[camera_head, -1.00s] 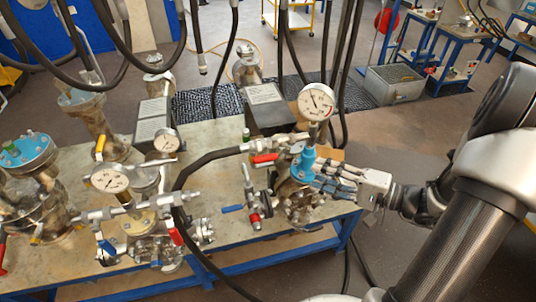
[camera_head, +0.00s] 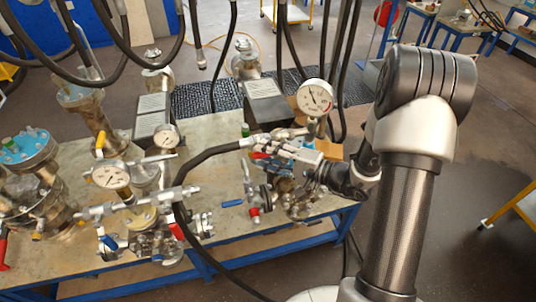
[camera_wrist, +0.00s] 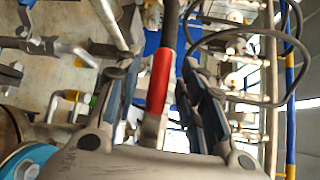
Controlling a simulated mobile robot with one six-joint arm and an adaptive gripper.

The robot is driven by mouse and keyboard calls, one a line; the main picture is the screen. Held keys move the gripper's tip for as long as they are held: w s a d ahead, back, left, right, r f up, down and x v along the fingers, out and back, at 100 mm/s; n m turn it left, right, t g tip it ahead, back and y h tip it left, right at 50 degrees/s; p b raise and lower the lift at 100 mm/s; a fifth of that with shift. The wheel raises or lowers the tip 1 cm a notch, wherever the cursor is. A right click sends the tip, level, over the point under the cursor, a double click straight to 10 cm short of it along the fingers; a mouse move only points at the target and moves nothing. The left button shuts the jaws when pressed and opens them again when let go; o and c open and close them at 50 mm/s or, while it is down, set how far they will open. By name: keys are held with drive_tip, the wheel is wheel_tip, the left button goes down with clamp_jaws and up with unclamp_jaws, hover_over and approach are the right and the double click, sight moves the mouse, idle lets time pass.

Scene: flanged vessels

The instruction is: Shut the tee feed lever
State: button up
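The red lever at the hose tee (camera_head: 261,155) sits near the end of the thick black hose, on the right vessel assembly; I take it to be the tee feed lever. In the wrist view the red lever (camera_wrist: 160,80) lies lengthwise between my two fingers, with a visible gap on each side. My gripper (camera_head: 262,144) reaches in from the right over the vessel top, and it also shows in the wrist view (camera_wrist: 161,66). It is open around the lever without clear contact. My gripper hides part of the fittings and the blue part of the vessel.
A pressure gauge (camera_head: 315,96) stands just behind my gripper. The thick black hose (camera_head: 205,157) runs left from the tee. A blue lever (camera_head: 232,203) and another red lever (camera_head: 254,214) are just below. Hanging hoses (camera_head: 342,70) are close behind.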

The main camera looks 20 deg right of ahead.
drive_tip(key=shift+c, duration=0.6)
clamp_jaws()
